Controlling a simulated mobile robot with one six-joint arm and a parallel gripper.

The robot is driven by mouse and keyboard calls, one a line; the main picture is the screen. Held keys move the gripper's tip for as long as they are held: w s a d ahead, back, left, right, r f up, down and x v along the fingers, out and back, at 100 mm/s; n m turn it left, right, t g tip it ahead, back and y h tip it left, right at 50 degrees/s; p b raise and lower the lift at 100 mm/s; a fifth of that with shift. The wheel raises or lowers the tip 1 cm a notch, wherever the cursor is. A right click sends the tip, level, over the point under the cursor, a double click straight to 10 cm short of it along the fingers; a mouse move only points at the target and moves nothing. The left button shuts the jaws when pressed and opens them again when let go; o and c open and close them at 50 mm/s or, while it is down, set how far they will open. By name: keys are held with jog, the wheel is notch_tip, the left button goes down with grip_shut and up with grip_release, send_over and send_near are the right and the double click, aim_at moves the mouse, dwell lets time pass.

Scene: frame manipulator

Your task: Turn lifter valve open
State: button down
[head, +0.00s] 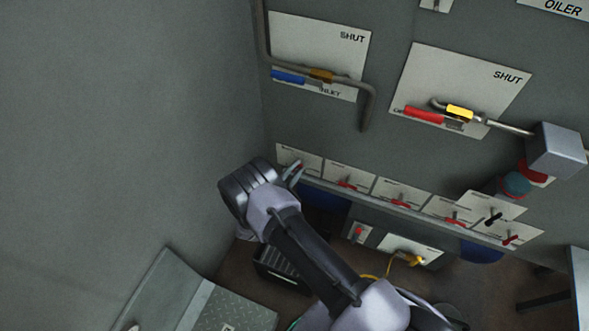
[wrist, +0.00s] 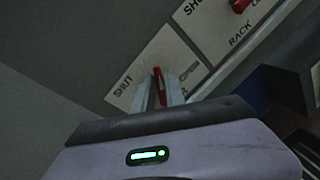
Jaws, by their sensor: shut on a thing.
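In the wrist view a small red valve handle (wrist: 158,82) stands out from a white label plate (wrist: 185,55) marked SHUT. The rest of the plate's lettering is partly hidden by my fingers, so I cannot read the valve's name. My gripper (wrist: 160,94) is shut on this red handle, one finger on each side. In the head view my gripper (head: 294,174) is at the leftmost plate (head: 287,157) of the lower row. There the handle is hidden behind my wrist and fingers.
Further red-handled valves (head: 347,184) line the row to the right; the neighbouring plate reads RACK (wrist: 235,30). Above are larger plates with a blue handle (head: 288,77) and a red handle (head: 424,115), and a bent pipe (head: 368,105). A grey wall (head: 130,110) stands left.

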jog(key=m+y, duration=0.1)
jog(key=m, duration=0.2)
jog(key=m+y, duration=0.1)
jog(key=m, duration=0.2)
jog(key=f+m, duration=0.1)
jog(key=m, duration=0.2)
jog(key=shift+s+d+y+b, duration=0.15)
jog(key=shift+d+y+b, duration=0.15)
jog(key=shift+d+y, duration=0.1)
jog(key=shift+m, duration=0.3)
jog(key=c, duration=1.4)
grip_release()
jog(key=p+v, duration=0.3)
jog(key=v, duration=1.4)
jog(key=shift+s+f+p, duration=0.1)
jog(key=shift+s+p, duration=0.15)
jog(key=shift+p, duration=0.1)
